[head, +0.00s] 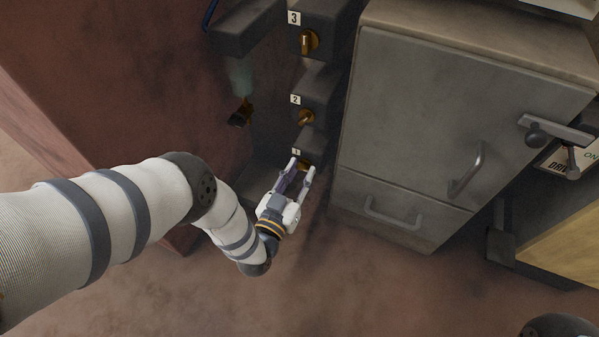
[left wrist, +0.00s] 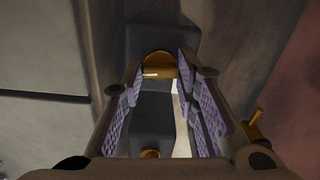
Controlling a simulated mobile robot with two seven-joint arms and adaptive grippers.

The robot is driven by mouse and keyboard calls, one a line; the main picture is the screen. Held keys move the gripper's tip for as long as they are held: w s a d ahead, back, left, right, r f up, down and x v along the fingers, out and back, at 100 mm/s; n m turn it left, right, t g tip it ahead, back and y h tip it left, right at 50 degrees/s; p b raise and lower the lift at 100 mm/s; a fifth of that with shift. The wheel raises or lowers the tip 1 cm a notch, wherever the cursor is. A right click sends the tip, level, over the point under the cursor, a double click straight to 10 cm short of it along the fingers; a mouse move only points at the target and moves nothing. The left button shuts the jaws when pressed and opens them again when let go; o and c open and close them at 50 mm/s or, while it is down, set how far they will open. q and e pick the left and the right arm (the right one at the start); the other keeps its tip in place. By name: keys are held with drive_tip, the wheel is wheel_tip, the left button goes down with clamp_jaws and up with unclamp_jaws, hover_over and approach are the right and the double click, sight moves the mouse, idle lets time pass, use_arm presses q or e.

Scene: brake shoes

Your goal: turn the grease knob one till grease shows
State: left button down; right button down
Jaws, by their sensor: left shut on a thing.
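Grease knob one is a small brass knob (head: 303,166) on the lowest dark block, under the label "1" (head: 296,152). My left gripper (head: 302,168) reaches it from below, with one finger on each side. In the left wrist view the brass knob (left wrist: 159,66) sits between the purple-padded fingertips (left wrist: 160,75), and the gripper is shut on it. The fingers partly cover the knob in the head view. No grease can be made out at knob one. My right gripper is not in view.
Brass knob two (head: 306,117) and knob three (head: 308,42) sit above on similar blocks. A brass fitting (head: 241,113) hangs to the left, below a pale translucent part (head: 241,76). A grey cabinet (head: 420,130) with handles stands close on the right. The floor below is open.

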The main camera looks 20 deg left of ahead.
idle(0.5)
use_arm(q)
drive_tip(key=c, duration=1.2)
unclamp_jaws()
drive_tip(key=shift+c, duration=0.2)
drive_tip(key=s, duration=1.2)
drive_tip(key=shift+a, duration=0.15)
